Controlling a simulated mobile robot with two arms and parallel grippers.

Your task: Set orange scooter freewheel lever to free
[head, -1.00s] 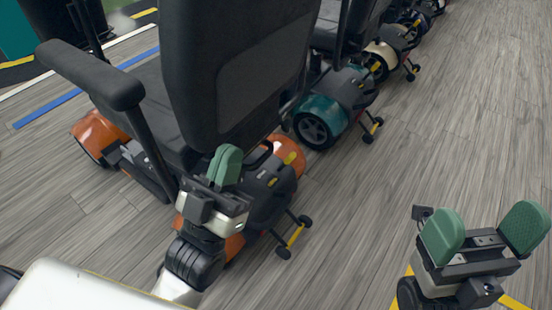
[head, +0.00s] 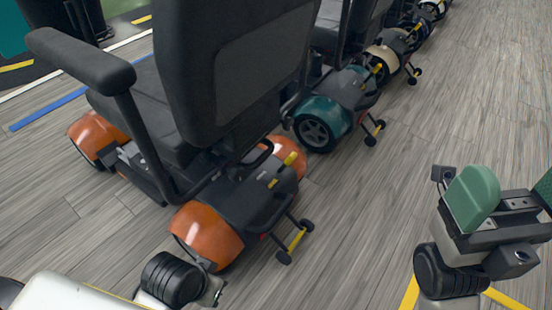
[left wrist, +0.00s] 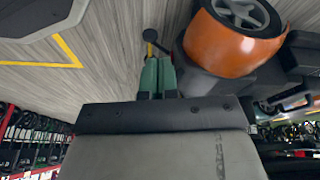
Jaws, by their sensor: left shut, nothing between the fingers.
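The orange scooter (head: 207,236) stands at centre-left in the head view, its rear toward the lower right. Two small yellow parts show on its dark rear housing: an upper yellow lever (head: 290,158) and a shorter yellow piece (head: 272,183). I cannot tell which position is set. My left gripper's green fingers (left wrist: 157,76) are shut together and empty in the left wrist view, beside the orange wheel cover (left wrist: 230,48). In the head view only my left wrist shows, low near that cover; its fingers are not visible. My right gripper (head: 508,195) is open and empty, over the floor at right.
A yellow bar with small black wheels (head: 298,240) juts from the scooter's rear. A teal scooter (head: 325,118) and a cream one (head: 385,62) stand behind it in a row. The scooter's seat back (head: 250,75) rises tall. Wood-look floor (head: 440,120) is clear at right.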

